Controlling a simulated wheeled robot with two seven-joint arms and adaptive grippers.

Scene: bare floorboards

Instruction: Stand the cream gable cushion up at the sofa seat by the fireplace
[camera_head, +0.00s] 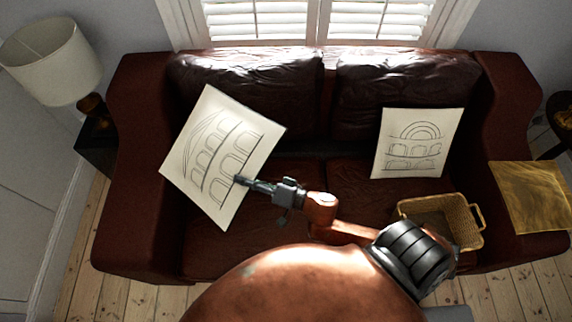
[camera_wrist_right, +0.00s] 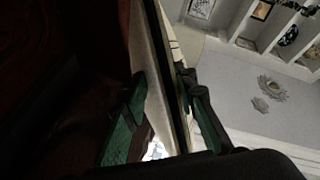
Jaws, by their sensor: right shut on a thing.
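The cream gable cushion (camera_head: 222,155), with a line drawing of a gable over rows of arches, is tilted at the left sofa seat, leaning toward the backrest. My right gripper (camera_head: 242,181) is shut on its right-hand edge. In the right wrist view the cushion (camera_wrist_right: 154,75) shows nearly edge-on between the green-padded fingers of the gripper (camera_wrist_right: 165,115). I cannot tell whether its lower corner touches the seat. The dark red leather sofa (camera_head: 145,170) spans the head view. My left gripper is not in view.
A second cream cushion (camera_head: 417,143), drawn with a round arch, stands at the right seat. A wicker basket (camera_head: 464,238) sits at the front right. A gold cushion or cloth (camera_head: 530,195) lies over the right armrest. A lamp (camera_head: 52,62) stands beyond the left armrest.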

